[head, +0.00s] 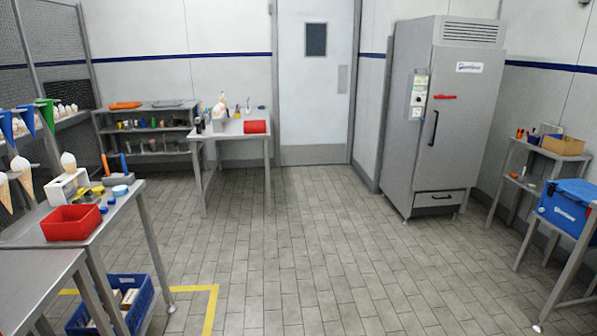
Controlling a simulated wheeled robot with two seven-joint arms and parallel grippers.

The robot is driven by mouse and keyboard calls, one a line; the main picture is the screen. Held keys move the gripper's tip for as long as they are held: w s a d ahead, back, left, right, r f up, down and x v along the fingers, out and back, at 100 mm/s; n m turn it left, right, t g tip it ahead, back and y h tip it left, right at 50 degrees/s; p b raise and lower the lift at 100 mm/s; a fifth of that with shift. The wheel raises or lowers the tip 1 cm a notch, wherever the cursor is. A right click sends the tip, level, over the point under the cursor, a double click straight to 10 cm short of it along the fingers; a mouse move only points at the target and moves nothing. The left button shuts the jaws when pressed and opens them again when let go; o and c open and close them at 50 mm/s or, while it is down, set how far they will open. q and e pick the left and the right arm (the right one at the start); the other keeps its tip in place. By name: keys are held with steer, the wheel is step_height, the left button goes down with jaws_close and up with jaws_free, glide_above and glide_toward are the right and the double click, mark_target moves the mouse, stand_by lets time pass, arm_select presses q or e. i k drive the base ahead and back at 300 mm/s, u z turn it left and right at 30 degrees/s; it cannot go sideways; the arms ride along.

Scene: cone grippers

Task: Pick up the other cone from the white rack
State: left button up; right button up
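A white rack (64,187) stands on the metal table at the left. A cone with a white top (69,162) stands upright at it, its lower part hidden by the rack. A tan cone with a white top (23,177) shows to the left of the rack, and another cone (4,190) is cut by the left picture edge. I cannot tell what supports these two. Neither of my grippers is in view.
A red tray (71,222) and small yellow and blue items sit beside the rack. A blue crate (110,304) is below the table. A grey cabinet (430,115) and blue cooler (568,210) stand at the right. The tiled floor (300,240) in the middle is clear.

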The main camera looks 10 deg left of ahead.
mark_target(68, 162)
steer(key=u, duration=0.1)
steer(key=i, duration=2.05)
steer(key=u, duration=0.9)
steer(key=i, duration=1.45)
steer(key=u, duration=2.1)
steer(key=i, duration=0.95)
steer(key=u, duration=0.6)
